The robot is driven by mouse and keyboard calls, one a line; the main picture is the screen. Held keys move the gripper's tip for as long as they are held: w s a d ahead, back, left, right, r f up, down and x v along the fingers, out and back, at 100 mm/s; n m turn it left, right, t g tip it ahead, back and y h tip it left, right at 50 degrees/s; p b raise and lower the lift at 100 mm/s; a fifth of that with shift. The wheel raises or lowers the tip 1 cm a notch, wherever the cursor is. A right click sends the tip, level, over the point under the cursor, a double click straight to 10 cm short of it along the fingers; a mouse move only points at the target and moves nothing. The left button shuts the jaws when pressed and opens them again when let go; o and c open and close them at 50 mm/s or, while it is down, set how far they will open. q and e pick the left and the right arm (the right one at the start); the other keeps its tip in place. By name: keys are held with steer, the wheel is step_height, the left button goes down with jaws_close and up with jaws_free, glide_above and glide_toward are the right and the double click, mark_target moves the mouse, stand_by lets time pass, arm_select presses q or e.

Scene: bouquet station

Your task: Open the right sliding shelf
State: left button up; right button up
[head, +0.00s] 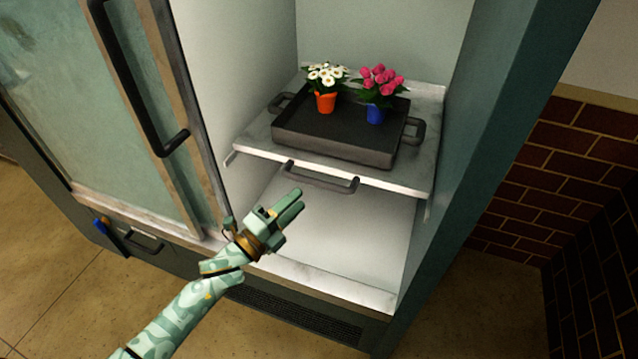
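The right sliding shelf (255,133) is a pale metal shelf inside the right, open-fronted part of the cabinet. Its dark bar handle (322,181) hangs at the middle of its front edge. The shelf's front edge lies behind the cabinet's bottom front sill. My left gripper (299,200) is in front of and below the left end of the handle, pointing up and right toward it. Its two fingers look close together, with nothing visible between them. It appears apart from the handle. My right gripper is not in view.
A dark tray (335,147) on the shelf holds white flowers in an orange pot (326,103) and pink flowers in a blue pot (375,114). A glass door (60,90) with a long dark handle (157,139) stands left. The space below the shelf is empty.

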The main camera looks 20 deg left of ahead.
mark_target(317, 182)
arm_select(q)
steer(key=b+x, duration=0.1)
steer(key=x, duration=0.6)
steer(key=shift+w+d, duration=0.2)
steer(key=shift+w, duration=0.15)
jaws_close()
